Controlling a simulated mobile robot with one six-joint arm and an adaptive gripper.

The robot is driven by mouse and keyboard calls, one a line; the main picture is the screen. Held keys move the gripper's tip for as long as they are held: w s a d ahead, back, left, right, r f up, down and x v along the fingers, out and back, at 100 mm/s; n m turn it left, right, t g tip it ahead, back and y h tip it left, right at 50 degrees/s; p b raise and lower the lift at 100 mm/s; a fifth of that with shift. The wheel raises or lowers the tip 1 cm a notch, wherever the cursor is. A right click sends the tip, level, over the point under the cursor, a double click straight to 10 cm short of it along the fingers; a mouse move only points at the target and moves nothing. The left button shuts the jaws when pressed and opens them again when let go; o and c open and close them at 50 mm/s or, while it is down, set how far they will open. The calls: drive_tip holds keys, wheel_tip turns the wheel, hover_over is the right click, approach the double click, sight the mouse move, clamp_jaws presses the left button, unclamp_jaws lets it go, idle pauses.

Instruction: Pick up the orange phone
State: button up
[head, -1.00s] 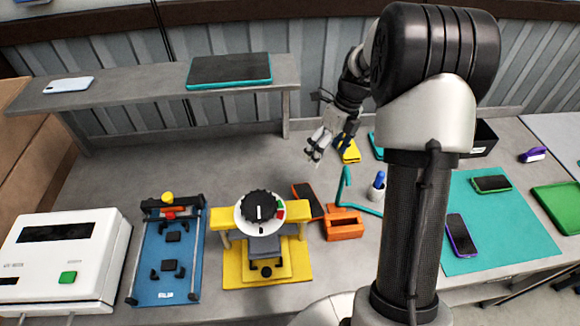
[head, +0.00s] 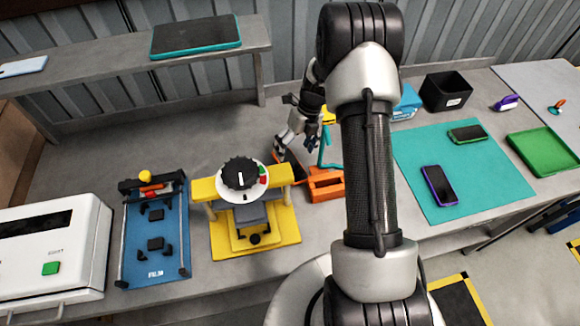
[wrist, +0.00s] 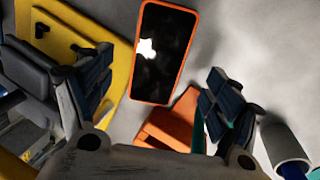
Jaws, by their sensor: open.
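The orange phone (wrist: 162,50) has a dark screen with a bright glare spot and an orange rim. In the wrist view it shows in the upper middle, framed between my fingers, with its lower end close to an orange stand (wrist: 172,128). My gripper (wrist: 160,85) is open and empty, with one finger on each side of the phone in the picture; how far above it the fingertips are, I cannot tell. In the head view my gripper (head: 288,148) is behind the orange stand (head: 325,185) and largely hides the phone.
A yellow press with a black dial (head: 240,175) stands close to the left of my gripper. A white cylinder (wrist: 285,147) is at the lower right in the wrist view. A teal mat (head: 470,195) with two other phones lies right. A grey shelf (head: 95,78) is behind.

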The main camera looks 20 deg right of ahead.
sight(291, 160)
drive_tip(key=b+x, duration=0.1)
drive_tip(key=x, duration=0.4)
drive_tip(key=shift+s+f, duration=0.1)
drive_tip(key=shift+f, duration=0.05)
drive_tip(key=c, duration=1.4)
